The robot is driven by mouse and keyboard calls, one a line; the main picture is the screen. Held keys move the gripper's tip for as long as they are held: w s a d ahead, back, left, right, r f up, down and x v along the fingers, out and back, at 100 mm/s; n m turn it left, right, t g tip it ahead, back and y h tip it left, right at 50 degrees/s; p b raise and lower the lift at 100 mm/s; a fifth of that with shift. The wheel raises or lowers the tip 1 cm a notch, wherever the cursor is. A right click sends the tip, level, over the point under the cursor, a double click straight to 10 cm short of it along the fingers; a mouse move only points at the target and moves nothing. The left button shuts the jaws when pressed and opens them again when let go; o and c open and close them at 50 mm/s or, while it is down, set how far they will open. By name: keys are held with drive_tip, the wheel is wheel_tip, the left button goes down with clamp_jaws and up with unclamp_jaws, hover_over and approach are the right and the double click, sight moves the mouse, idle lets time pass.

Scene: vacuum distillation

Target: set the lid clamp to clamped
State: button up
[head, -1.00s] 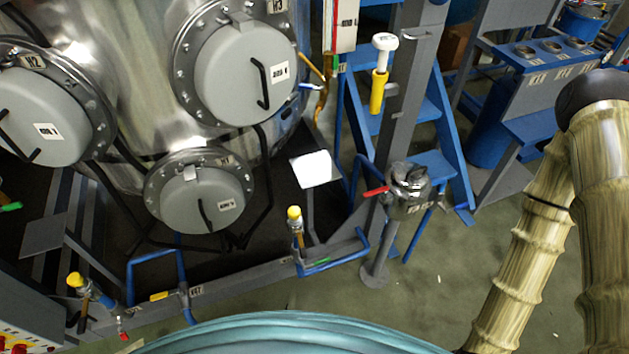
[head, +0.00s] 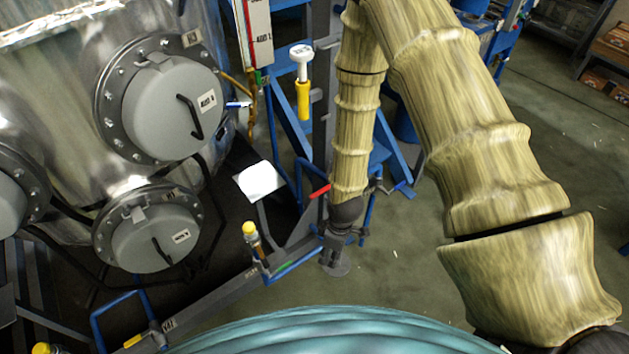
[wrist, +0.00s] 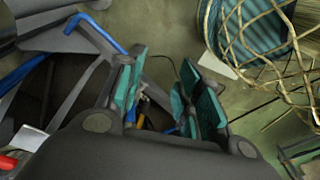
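My gripper (head: 335,254) hangs low beside the frame of the vessel stand in the head view, in front of where the small metal pot stood. In the wrist view its two teal-padded fingers (wrist: 165,105) are apart with nothing clear held between them. The pot with its lid on a pedestal is now almost wholly hidden behind my forearm and gripper. A red handle (head: 320,191) sticks out left of my arm, and a blue handle (head: 397,186) shows to its right. I cannot make out a lid clamp or its setting in either view.
The large steel vessel (head: 60,90) with round grey hatches stands at left. A blue and grey frame rail (head: 225,300) runs along its foot. A yellow-capped valve (head: 249,230) stands on it. A white plate (head: 259,181) is nearby. Open floor (head: 420,270) lies right.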

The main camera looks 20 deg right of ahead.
drive_tip(key=w+r+n+p, duration=0.2)
drive_tip(key=w+r+n, duration=0.3)
drive_tip(key=w+r, duration=0.35)
wheel_tip(320, 180, up, 10)
drive_tip(key=n+h+p, duration=0.2)
drive_tip(key=n+p, duration=0.1)
drive_tip(key=n, duration=0.3)
hover_over(317, 193)
drive_tip(key=shift+f+p, duration=1.45)
drive_tip(key=shift+f, duration=4.1)
clamp_jaws()
